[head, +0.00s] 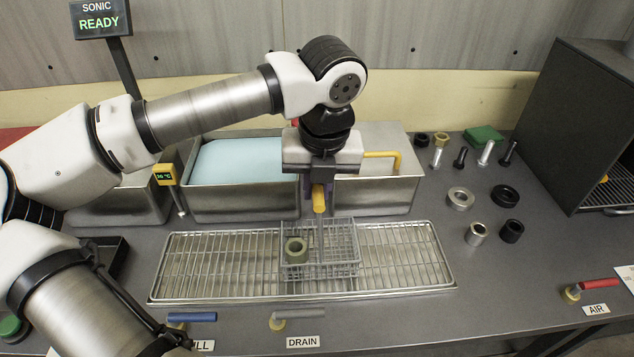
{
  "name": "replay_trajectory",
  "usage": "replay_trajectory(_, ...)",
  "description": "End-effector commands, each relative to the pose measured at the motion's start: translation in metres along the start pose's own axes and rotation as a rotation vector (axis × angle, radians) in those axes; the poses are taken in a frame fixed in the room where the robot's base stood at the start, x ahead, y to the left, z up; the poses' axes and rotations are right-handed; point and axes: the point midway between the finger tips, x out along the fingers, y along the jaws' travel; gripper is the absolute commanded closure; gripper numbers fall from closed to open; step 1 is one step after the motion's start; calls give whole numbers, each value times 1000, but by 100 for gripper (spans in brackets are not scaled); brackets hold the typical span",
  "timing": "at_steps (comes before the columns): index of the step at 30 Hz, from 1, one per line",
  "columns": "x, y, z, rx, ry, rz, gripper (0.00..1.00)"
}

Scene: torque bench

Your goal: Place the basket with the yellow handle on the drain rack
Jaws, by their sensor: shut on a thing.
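The wire basket (345,262) has a yellow handle (319,200) standing up from it. My gripper (319,190) points down and is shut on this handle. The basket is upright over the middle of the wire drain rack (205,262). From this view I cannot tell whether its bottom touches the rack. A greenish ring-shaped part (294,250) sits in the basket's left side. The fingertips are partly hidden behind the handle and under the gripper body.
Behind the rack stand a tank with pale blue liquid (235,165) and a metal tank (375,192) with a yellow bar (385,157). Blue (192,317) and grey (300,314) valve levers line the front.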

Motion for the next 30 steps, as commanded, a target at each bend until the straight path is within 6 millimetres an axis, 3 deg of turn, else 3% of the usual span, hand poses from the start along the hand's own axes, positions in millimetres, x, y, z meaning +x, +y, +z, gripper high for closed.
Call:
replay_trajectory(3, 2, 0, 0, 0, -2, 0, 100)
replay_trajectory(4, 1, 0, 0, 0, 0, 0, 81)
replay_trajectory(8, 1, 0, 0, 0, 0, 0, 64)
replay_trajectory(20, -6, 0, 1, -1, -2, 1, 63)
replay_trajectory(30, -73, 0, 1, -3, -4, 1, 63)
